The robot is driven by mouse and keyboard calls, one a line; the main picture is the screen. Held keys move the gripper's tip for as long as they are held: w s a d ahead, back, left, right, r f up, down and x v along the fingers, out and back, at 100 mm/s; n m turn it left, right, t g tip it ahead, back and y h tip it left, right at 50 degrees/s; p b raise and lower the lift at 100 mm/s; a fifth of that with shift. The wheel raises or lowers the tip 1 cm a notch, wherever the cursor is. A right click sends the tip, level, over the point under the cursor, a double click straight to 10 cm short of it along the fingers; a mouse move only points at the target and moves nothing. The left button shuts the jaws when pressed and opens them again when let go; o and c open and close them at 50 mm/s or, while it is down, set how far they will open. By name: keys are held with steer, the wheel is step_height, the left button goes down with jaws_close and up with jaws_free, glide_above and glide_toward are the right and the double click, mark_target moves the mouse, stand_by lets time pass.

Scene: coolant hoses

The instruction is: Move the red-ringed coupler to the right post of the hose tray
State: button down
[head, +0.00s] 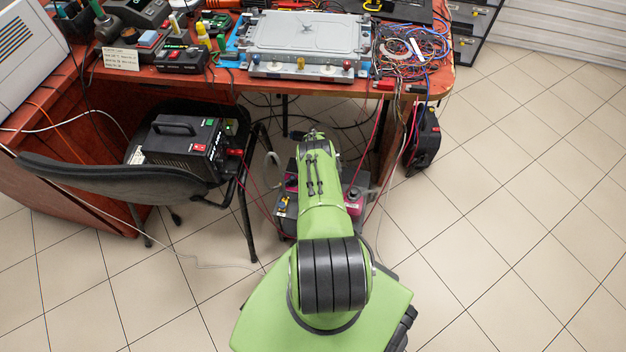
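A light grey metal tray-like unit (305,32) lies on the red-brown table at the top centre. Small fittings stand along its front strip. My green arm reaches up from the bottom centre. Its dark end, my gripper (312,134), is short of the table's front edge and apart from the fittings. Its fingers cannot be made out.
A black chair (110,178) with a black power box (185,147) stands left of my arm. Tangled wires (410,48) cover the table's right end. A black case (424,143) stands below it. Tiled floor (510,200) is free on the right.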

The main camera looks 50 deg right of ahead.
steer(key=shift+f, duration=0.1)
stand_by(0.4)
steer(key=c, duration=0.8)
jaws_free()
steer(key=shift+o, duration=0.5)
steer(key=shift+o, duration=0.8)
steer(key=shift+r+p, duration=2.75)
steer(key=shift+r, duration=0.75)
